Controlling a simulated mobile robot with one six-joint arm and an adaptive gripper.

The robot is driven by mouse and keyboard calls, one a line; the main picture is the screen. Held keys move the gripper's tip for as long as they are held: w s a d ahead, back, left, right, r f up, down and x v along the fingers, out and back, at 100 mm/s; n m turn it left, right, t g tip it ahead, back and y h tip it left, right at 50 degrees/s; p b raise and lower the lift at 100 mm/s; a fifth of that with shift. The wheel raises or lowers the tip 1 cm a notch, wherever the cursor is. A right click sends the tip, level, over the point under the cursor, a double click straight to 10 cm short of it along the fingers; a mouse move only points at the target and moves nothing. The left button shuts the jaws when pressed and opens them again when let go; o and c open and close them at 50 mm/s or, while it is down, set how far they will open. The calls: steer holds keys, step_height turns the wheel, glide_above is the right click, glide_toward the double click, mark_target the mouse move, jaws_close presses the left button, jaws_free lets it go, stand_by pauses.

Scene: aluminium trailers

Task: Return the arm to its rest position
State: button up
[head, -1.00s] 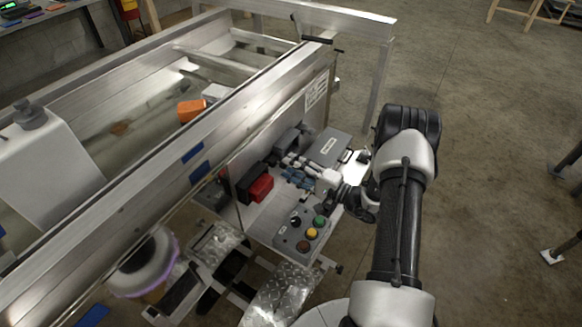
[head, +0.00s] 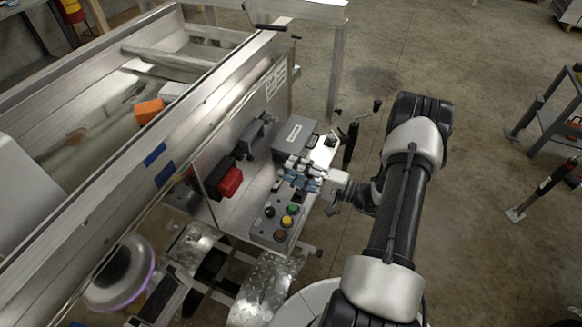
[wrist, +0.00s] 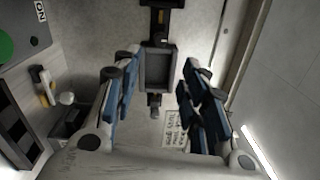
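My gripper (head: 303,172) hangs over the small metal shelf (head: 240,205) on the trailer's side, between the grey labelled box (head: 295,138) and the button box (head: 277,222). In the wrist view my gripper (wrist: 160,85) has its two blue-padded fingers spread wide apart, with nothing held between them. A dark rectangular fitting (wrist: 157,68) shows beyond the gap; I cannot tell its distance. My arm reaches from the lower right of the head view toward the shelf, bent at a dark elbow.
A red block (head: 230,182) sits on the panel beside the shelf. A black crank handle (head: 352,140) stands at the shelf's right end, close to my arm. The trailer's long rail (head: 190,110) runs along the left. Open concrete floor (head: 480,110) lies right, with a metal stand (head: 555,110).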

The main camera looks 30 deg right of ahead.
steer(key=s+a+r+n+g+y, duration=0.1)
steer(key=s+a+r+n+g, duration=0.25)
steer(key=a+r+g, duration=0.55)
steer(key=s+a+r+n+g+y, duration=0.1)
steer(key=s+a+r+n+g, duration=0.35)
steer(key=a, duration=0.55)
steer(key=s+r+n+t+h, duration=0.3)
steer(key=s+r+n+h, duration=0.2)
steer(key=s+r+h, duration=0.5)
steer(key=s+h, duration=0.2)
steer(key=s, duration=0.2)
steer(key=shift+s+r, duration=0.15)
steer(key=shift+r, duration=0.25)
